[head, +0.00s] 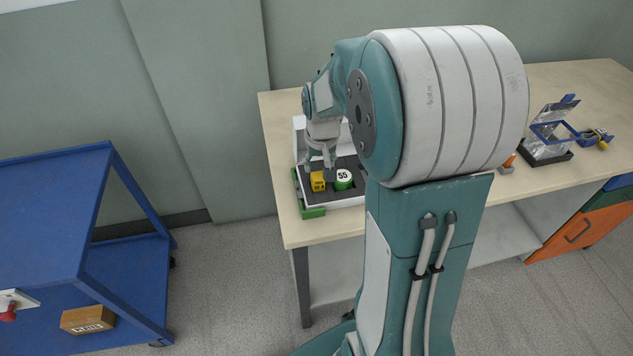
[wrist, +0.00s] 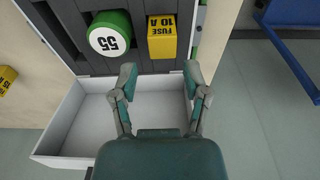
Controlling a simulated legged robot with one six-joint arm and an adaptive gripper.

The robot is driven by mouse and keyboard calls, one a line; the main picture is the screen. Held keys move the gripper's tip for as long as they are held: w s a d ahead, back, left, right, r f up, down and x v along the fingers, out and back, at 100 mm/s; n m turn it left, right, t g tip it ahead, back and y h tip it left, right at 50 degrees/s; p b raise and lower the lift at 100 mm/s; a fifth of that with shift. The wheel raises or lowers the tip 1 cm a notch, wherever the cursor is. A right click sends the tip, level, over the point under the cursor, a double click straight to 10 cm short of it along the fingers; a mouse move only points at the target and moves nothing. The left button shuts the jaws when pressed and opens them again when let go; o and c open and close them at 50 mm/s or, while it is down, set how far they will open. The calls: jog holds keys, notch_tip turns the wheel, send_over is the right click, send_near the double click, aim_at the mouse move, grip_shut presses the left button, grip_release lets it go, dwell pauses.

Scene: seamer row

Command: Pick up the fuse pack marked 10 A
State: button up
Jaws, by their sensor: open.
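The yellow fuse pack marked FUSE 10 A (wrist: 162,40) sits in a dark slotted insert, beside a green and white round piece marked 55 (wrist: 110,36). In the head view the pack (head: 318,182) is at the left of the insert, with the round piece (head: 343,179) to its right. My gripper (wrist: 160,73) is open and empty. In the wrist view its two fingertips are just below the pack, spread wider than it. In the head view my gripper (head: 320,160) hangs above the insert, near the pack; its fingertips are partly hard to make out.
A white open-topped bin (wrist: 75,150) adjoins the insert. Another yellow pack (wrist: 6,78) is cut off at the wrist view's left edge. A blue cart (head: 60,205) stands left of the bench (head: 285,130). A clear case (head: 548,140) is at the bench's right.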

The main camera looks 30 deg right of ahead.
aim_at(318, 176)
jog(key=f, duration=0.5)
jog(key=shift+w+f, duration=0.3)
jog(key=shift+w, duration=0.05)
grip_shut()
